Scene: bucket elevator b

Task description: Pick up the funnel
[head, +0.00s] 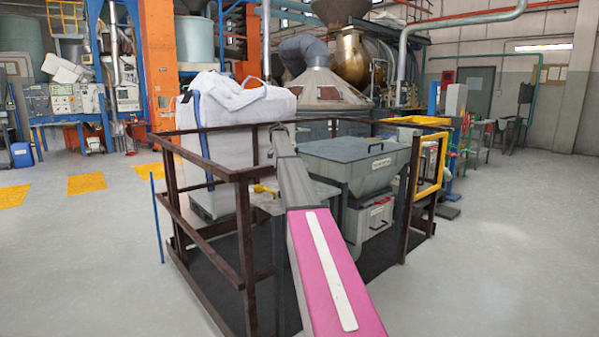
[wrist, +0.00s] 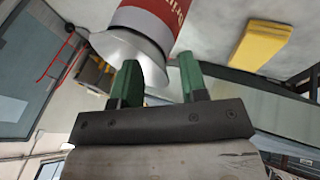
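In the wrist view my gripper (wrist: 160,62) has two green fingers standing apart, with a gap between them. A shiny silver flared cone, which looks like the funnel (wrist: 112,46), is at the upper left of that view. Its wide rim passes behind the left finger and into the gap. A red cylinder with white lettering (wrist: 150,18) adjoins the cone at the top edge. I cannot tell whether the left finger touches the cone. In the head view I cannot make out my gripper or the funnel.
In the head view a brown railing (head: 213,168) surrounds a grey hopper (head: 357,163) and a white bulk bag (head: 222,125). A yellow frame (head: 430,170) stands at the right. Open floor (head: 510,250) lies to the right. A yellow block (wrist: 262,45) shows in the wrist view.

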